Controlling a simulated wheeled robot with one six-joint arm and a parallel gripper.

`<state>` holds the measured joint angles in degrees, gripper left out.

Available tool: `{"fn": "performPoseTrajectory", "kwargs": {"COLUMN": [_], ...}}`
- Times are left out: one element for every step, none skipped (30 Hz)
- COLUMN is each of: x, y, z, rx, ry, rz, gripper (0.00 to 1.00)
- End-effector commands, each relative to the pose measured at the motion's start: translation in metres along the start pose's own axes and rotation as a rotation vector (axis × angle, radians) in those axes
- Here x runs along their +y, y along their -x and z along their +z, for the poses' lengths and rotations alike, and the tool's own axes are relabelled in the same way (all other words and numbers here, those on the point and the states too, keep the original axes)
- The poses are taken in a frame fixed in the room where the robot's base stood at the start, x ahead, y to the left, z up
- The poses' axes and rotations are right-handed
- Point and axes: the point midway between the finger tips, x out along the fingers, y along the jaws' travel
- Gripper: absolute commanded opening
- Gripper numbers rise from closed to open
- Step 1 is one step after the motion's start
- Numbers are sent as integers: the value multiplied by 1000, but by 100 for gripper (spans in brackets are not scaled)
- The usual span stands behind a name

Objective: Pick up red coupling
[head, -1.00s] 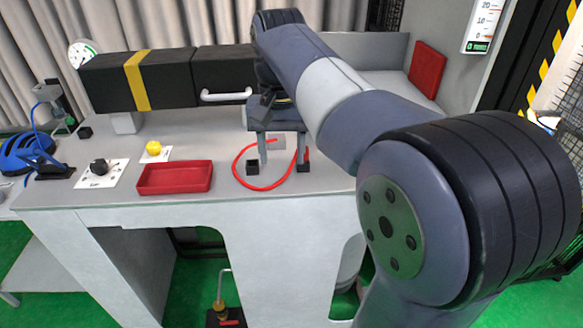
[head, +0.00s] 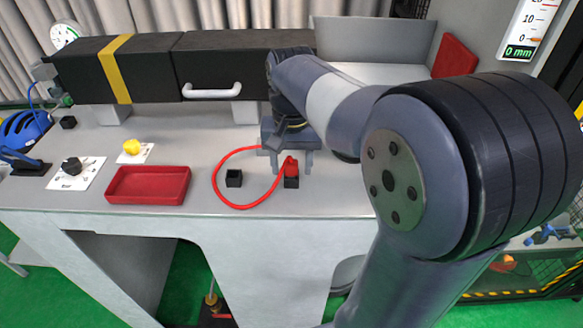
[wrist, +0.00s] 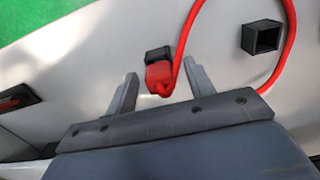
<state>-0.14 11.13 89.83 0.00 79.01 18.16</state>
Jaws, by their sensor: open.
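The red coupling (head: 290,166) is at the end of a red hose and sits in a black square socket (head: 291,182) on the grey bench. In the wrist view the coupling (wrist: 160,77) shows between and just beyond my two fingertips. My gripper (head: 290,160) points down at it, with its fingers apart. It also shows in the wrist view (wrist: 162,84), open and with nothing clamped. The red hose (head: 221,198) curves left from the coupling in a loop.
An empty black socket (head: 234,178) stands left of the coupling. A red tray (head: 148,199), a yellow knob (head: 131,146) and a black knob (head: 71,166) are further left. A black case with a yellow band (head: 117,68) spans the back.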

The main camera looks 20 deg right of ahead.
Motion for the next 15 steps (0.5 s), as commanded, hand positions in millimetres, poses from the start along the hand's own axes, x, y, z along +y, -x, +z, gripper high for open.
{"fn": "performPoseTrajectory", "kwargs": {"x": [0,0,0,0,0,0,0,0,0,0,0,0,0,0,0], "y": [0,0,0,0,0,0,0,0,0,0,0,0,0,0,0], "z": [0,0,0,0,0,0,0,0,0,0,0,0,0,0,0], "rx": [0,0,0,0,0,0,0,0,0,0,0,0,0,0,0], "ry": [0,0,0,0,0,0,0,0,0,0,0,0,0,0,0], "rz": [0,0,0,0,0,0,0,0,0,0,0,0,0,0,0], "gripper": [51,51,48,45,43,39,37,35,31,29,26,23,21,18,15]}}
